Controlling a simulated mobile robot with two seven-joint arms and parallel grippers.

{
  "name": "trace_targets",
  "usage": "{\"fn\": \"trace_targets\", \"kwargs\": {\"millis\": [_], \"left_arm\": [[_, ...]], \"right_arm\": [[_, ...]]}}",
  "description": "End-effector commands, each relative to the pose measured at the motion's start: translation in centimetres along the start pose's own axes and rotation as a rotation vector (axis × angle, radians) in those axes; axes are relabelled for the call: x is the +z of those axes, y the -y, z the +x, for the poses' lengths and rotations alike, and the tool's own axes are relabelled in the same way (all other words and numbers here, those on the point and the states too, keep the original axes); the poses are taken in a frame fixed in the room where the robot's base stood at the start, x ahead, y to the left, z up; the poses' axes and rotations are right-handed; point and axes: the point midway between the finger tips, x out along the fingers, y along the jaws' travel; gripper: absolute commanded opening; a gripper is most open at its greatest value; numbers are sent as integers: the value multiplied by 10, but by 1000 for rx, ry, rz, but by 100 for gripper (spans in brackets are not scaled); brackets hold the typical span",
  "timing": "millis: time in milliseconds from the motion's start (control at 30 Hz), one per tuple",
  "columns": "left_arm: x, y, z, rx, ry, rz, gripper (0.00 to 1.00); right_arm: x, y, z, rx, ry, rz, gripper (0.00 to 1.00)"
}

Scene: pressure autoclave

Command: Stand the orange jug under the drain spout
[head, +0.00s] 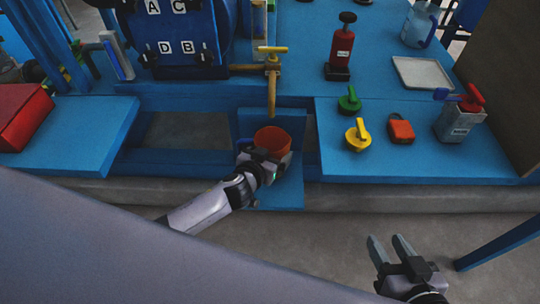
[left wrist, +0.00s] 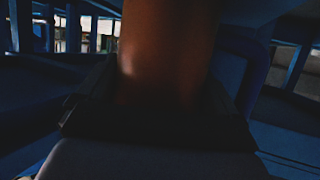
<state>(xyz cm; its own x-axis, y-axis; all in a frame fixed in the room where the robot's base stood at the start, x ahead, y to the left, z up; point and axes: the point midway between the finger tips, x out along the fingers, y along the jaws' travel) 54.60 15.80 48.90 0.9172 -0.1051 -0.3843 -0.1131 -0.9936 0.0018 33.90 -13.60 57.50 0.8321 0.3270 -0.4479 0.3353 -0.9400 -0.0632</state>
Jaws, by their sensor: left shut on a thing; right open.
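The orange jug (head: 272,138) is upright on or just above a low blue shelf (head: 285,194) in the gap between the benches; I cannot tell whether its base touches. The brass drain spout (head: 272,95) with its yellow handle hangs down from the pipe, its lower end right above the jug's far rim in the head view. My left gripper (head: 262,166) is shut on the jug from the near side. In the left wrist view the jug (left wrist: 165,50) fills the space between the dark fingers (left wrist: 160,125). My right gripper (head: 390,250) is open and empty, low at the right.
A blue drum (head: 185,40) with lettered tags stands behind. The right bench (head: 350,170) carries green (head: 349,100) and yellow (head: 357,135) valve handles, a red padlock (head: 401,129) and a grey can (head: 458,120). A red box (head: 20,120) is at left.

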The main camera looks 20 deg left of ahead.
Motion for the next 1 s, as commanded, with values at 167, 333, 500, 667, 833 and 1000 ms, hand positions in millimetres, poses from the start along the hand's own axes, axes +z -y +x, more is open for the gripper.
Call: {"fn": "trace_targets", "kwargs": {"millis": [167,333,500,667,833,1000], "left_arm": [[1,0,1,0,-2,1,61],[4,0,2,0,-2,1,61],[4,0,2,-1,-1,0,100],[3,0,1,-1,-1,1,100],[1,0,-8,0,0,0,100],[0,0,-36,0,1,-1,100]], "right_arm": [[1,1,1,-5,2,8,43],[3,1,2,-6,2,11,43],[3,2,2,-12,2,21,43],[3,1,2,-11,3,18,43],[-2,-1,-1,3,3,-3,43],[-5,-6,-7,28,12,-37,43]]}}
